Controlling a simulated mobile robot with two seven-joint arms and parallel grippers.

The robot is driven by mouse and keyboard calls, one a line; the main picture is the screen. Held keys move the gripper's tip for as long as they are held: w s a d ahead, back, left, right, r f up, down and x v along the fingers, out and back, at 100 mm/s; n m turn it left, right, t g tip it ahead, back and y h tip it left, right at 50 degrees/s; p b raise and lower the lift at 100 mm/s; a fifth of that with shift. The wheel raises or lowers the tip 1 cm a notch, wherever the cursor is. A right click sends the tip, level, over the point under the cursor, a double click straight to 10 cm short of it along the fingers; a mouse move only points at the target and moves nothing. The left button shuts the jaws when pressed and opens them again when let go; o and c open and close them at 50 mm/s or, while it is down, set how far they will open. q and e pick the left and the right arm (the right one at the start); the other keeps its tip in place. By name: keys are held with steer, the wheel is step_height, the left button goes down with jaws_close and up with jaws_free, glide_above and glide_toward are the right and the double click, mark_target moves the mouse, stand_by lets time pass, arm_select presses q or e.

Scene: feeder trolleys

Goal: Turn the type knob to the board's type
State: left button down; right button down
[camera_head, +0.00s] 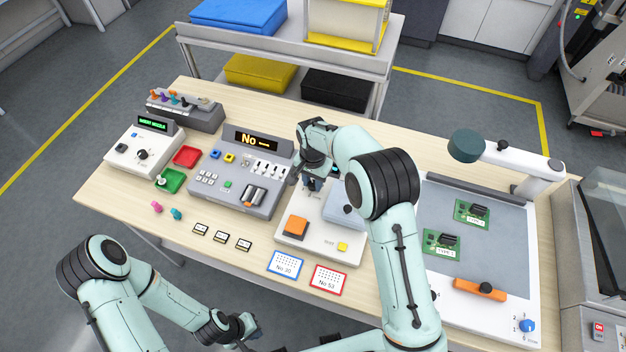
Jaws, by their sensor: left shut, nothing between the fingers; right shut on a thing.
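Two green circuit boards lie on the grey mat at the right, a far one (472,212) and a near one (441,241). Each has a white label whose type mark is too small to read surely. A blue knob (527,325) with small marks around it sits at the mat unit's near right corner. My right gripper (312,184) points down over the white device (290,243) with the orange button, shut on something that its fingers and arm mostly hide. My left gripper (247,329) is shut and empty, low in front of the table's near edge.
A grey console (238,192) reading "No" stands left of the white device. Two number cards (285,265) and several small chips (222,236) lie in front. A lamp arm (510,160) reaches over the mat's back.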

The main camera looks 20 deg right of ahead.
mark_target(313, 183)
steer(key=m, duration=0.3)
steer(key=shift+r+m, duration=0.15)
steer(key=shift+m, duration=0.25)
arm_select(q)
steer(key=shift+w+r+p, duration=0.45)
steer(key=shift+w+r, duration=0.15)
arm_select(e)
steer(key=shift+m, duration=1.8)
steer(key=c, duration=0.8)
jaws_free()
arm_select(q)
steer(key=shift+w+r+p, duration=0.4)
steer(key=shift+w+r, duration=0.15)
steer(key=shift+w, duration=0.1)
arm_select(e)
step_height(313, 183, up, 13)
steer(key=shift+r, duration=0.1)
